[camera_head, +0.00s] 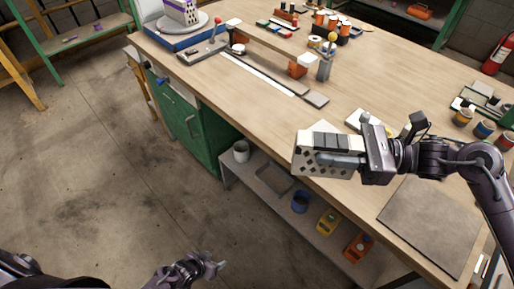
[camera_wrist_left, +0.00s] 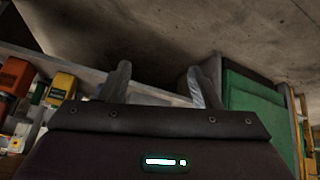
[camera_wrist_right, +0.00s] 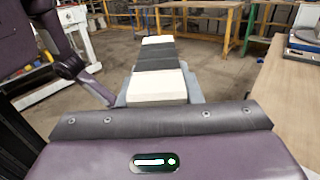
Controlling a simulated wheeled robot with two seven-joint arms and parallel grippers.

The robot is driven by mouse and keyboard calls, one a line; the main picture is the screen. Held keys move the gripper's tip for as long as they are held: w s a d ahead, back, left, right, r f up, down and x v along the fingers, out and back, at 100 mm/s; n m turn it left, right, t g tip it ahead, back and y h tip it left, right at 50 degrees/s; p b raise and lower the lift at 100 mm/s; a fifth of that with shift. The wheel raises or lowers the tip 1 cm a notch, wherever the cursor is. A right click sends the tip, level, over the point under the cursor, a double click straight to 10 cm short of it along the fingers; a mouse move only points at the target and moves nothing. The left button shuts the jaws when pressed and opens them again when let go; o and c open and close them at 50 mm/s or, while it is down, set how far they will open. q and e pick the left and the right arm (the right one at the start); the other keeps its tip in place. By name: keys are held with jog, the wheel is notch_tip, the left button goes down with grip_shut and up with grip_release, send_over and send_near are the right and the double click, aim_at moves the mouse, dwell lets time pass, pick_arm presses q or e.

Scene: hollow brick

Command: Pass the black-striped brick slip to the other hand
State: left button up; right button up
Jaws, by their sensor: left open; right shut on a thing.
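The black-striped brick slip (camera_head: 322,161) is a white block with black bands on top and rows of holes in its side. My right gripper (camera_head: 345,160) is shut on it and holds it out at the front edge of the workbench. In the right wrist view the slip (camera_wrist_right: 158,75) points away between the fingers, with black bands across its white top. My left gripper (camera_head: 205,268) is low over the floor at the bottom of the head view, well apart from the slip. In the left wrist view its two fingers (camera_wrist_left: 158,88) are spread with nothing between them.
The wooden workbench (camera_head: 300,112) carries jars, small blocks and a grey mat (camera_head: 432,225). A turntable (camera_head: 183,27) with another holed block stands at its far left. A lower shelf (camera_head: 285,207) holds pots and yellow and orange containers. Open floor (camera_head: 95,165) lies left.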

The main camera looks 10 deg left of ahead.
pick_arm(q)
jog(key=w+d+r+m+t+h, duration=0.1)
jog(key=w+d+r+t+h, duration=0.15)
jog(key=w+r, duration=0.6)
jog(key=w+d+r+m+t+h, duration=0.1)
jog(key=w+r+m+h, duration=0.3)
jog(key=r, duration=0.7)
jog(key=w+d+r+n+t+h, duration=0.1)
jog(key=w+d+r, duration=0.1)
jog(key=w+r, duration=0.6)
jog(key=s+d+r+m+g+h, duration=0.1)
jog(key=d+r+m+h, duration=0.1)
jog(key=r, duration=0.6)
jog(key=s+d+r+m+g+h, duration=0.1)
jog(key=d+r+m+h, duration=0.15)
jog(key=r, duration=0.55)
jog(key=s+d+r+m+g+h, duration=0.35)
jog(key=s+r+m+g, duration=0.4)
jog(key=r, duration=0.55)
jog(key=shift+n, duration=0.7)
jog(key=d, duration=1.2)
jog(key=shift+s+d+f, duration=0.2)
jog(key=shift+s+d, duration=0.15)
jog(key=shift+s, duration=0.05)
